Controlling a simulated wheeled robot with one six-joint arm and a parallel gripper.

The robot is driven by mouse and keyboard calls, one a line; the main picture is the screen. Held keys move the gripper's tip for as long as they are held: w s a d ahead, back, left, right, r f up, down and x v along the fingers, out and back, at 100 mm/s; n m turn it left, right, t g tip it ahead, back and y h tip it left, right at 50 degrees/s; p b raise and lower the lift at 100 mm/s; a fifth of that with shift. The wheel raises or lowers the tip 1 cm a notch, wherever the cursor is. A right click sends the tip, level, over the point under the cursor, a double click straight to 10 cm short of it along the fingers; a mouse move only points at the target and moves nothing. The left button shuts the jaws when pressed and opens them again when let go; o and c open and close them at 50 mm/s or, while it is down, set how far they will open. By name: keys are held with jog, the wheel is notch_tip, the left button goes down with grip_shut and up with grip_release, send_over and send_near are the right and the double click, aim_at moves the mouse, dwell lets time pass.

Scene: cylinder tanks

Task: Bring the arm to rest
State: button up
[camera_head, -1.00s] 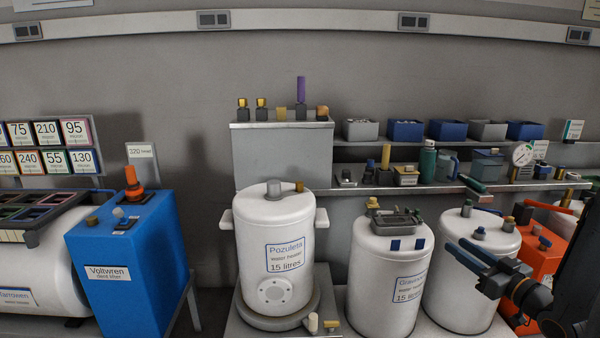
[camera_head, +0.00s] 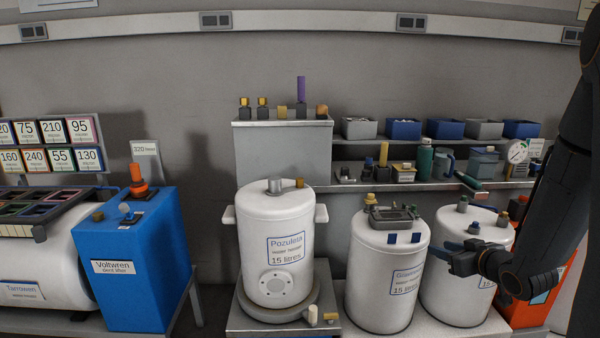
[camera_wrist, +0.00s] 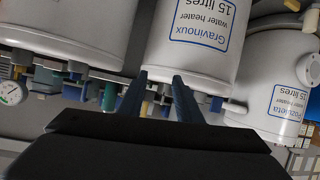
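My gripper (camera_head: 440,250) is empty, in front of the two white tanks at the right in the head view. In the wrist view its two dark blue fingers (camera_wrist: 159,78) stand apart with nothing between them. The wrist picture is upside down. The Gravinoux water heater (camera_wrist: 190,45) is ahead of the fingers there, and it also shows in the head view (camera_head: 385,285). My gripper overlaps the rightmost white tank (camera_head: 465,300) in the head view and hides part of it. I cannot tell whether they touch.
The Pozuleta tank (camera_head: 275,225) stands on a round grey base left of my gripper. A blue Voltwren box (camera_head: 140,290) is farther left. Behind are shelves with bins (camera_head: 404,130) and a gauge (camera_head: 517,151). An orange box (camera_head: 535,308) is behind my arm.

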jog(key=s+a+r+m+g+h, duration=0.1)
jog(key=s+a+g, duration=0.5)
jog(key=s+a, duration=0.4)
jog(key=s+a+m+g+h, duration=0.1)
jog(key=s+a+g, duration=0.6)
jog(key=s, duration=1)
jog(key=a+m, duration=0.1)
jog(key=a, duration=0.2)
jog(key=shift+s+r, duration=0.25)
jog(key=shift+r, duration=0.15)
